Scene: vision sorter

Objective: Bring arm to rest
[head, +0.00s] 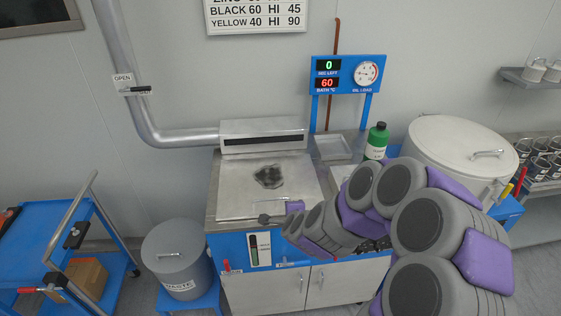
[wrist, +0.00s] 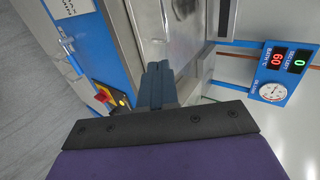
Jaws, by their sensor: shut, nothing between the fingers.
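My arm, grey and purple, reaches in from the lower right of the head view and bends over the right side of a metal-topped bench (head: 237,200). My gripper (wrist: 157,72) shows in the wrist view with its dark fingers together and nothing between them. In the head view its end (head: 265,218) is at the bench's front edge, above the blue front panel; whether it touches the bench is unclear. The bench top has a dark stained patch (head: 269,177).
A blue display (head: 347,72) with a dial stands behind the bench. A green bottle (head: 376,141) and a large lidded drum (head: 455,150) are at the right. A grey bin (head: 178,262) and a blue cart (head: 70,245) stand left. Open floor shows between them.

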